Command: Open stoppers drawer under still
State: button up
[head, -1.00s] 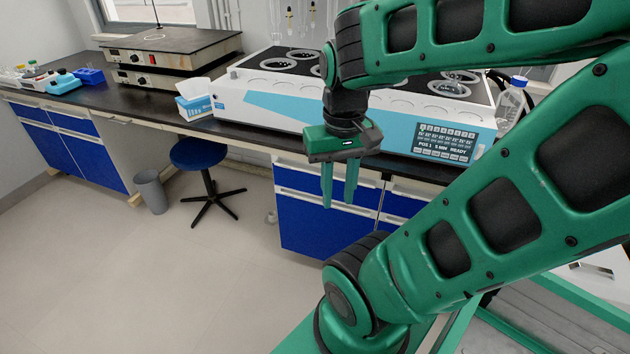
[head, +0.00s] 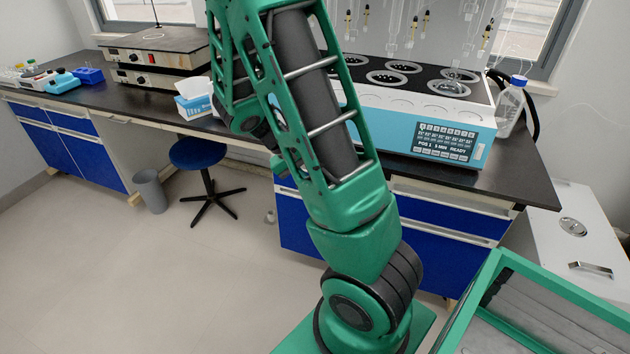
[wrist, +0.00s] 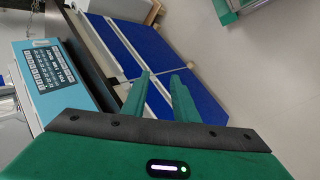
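The still (head: 440,128) is a white and blue bench unit with several round wells and a dark display; its panel also shows at the left of the wrist view (wrist: 50,75). Under it are blue drawers with pale handle rails, a right top drawer (head: 450,218) and a left cabinet front (head: 296,215) partly behind my arm. I cannot tell which is the stoppers drawer. Blue fronts also fill the middle of the wrist view (wrist: 170,50), all looking closed.
A blue stool (head: 198,153) and a grey bin (head: 150,190) stand left of the cabinet. A tissue box (head: 195,104) and a blue-capped bottle (head: 510,107) flank the still. A white cabinet (head: 590,240) is at right. Floor at left is clear.

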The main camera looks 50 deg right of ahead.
jog(key=w+d+f+n+t+h, duration=0.2)
jog(key=w+f+n+h, duration=0.2)
jog(key=w+f+h, duration=0.25)
jog(key=w+d+f+n+t+h, duration=0.2)
jog(key=w+f+n+t+h, duration=0.1)
jog(key=w+f+h, duration=0.4)
jog(key=d+f+y, duration=0.1)
jog(key=d, duration=0.9)
jog(key=shift+w+d+f, duration=0.15)
jog(key=shift+w+d, duration=0.05)
grip_shut()
jog(key=shift+f, duration=0.15)
dwell(0.9)
